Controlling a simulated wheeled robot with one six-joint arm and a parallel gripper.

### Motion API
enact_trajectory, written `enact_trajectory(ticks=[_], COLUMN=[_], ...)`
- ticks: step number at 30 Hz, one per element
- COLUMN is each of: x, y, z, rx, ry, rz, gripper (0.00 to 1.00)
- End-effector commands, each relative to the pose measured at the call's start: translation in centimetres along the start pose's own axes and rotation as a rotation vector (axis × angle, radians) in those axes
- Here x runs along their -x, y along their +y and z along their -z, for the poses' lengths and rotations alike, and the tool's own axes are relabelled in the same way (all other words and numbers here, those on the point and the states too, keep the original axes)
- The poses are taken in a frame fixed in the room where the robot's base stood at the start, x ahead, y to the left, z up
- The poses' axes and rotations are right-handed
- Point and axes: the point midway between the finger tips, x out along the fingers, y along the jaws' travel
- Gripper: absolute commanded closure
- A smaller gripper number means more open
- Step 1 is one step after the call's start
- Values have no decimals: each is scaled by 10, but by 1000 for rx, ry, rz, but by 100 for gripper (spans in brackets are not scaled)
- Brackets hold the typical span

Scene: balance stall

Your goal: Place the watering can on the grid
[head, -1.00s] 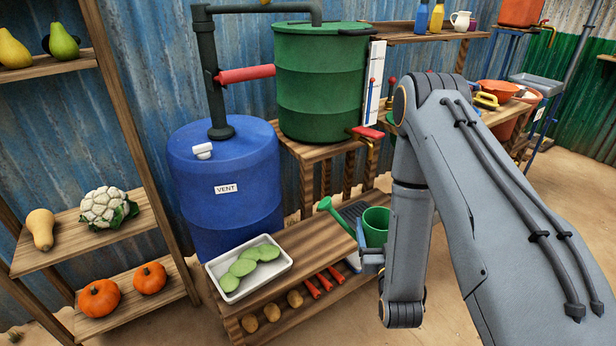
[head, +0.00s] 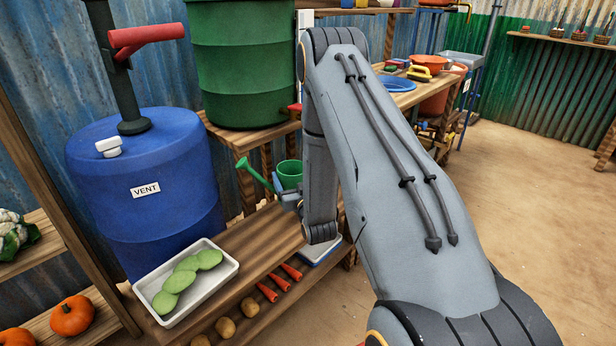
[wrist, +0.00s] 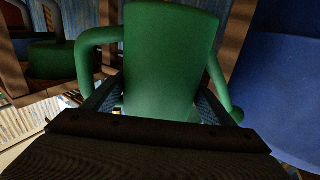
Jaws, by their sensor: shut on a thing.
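The green watering can (head: 291,172) is in the head view, beside the lower wooden bench, with its spout (head: 245,168) pointing up and left. My gripper (head: 285,194) is shut on the can, partly hidden by my own arm. In the wrist view the can (wrist: 170,50) fills the middle, between the two fingers of my gripper (wrist: 160,105). It looks upright and held above the bench top. The grid cannot be made out now; my arm and the can cover that part of the bench.
A white tray (head: 228,268) with green slices stands on the bench (head: 235,238). A blue drum (head: 140,220) marked VENT is at left. A green barrel (head: 240,65) stands behind the can. Carrots and potatoes lie on the bench's lower shelf. Open floor is at right.

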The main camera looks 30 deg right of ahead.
Motion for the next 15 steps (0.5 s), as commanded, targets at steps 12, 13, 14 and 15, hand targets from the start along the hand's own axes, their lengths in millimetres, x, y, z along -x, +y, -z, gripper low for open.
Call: enact_trajectory(ticks=[12, 13, 14, 15], x=[-62, -63, -64, -65], y=[78, 80, 82, 84], z=[-8, -8, -8, -7], rx=[17, 17, 18, 18], ry=[2, 3, 3, 2], rz=[-68, -70, -71, -73], gripper=[53, 53, 53, 53])
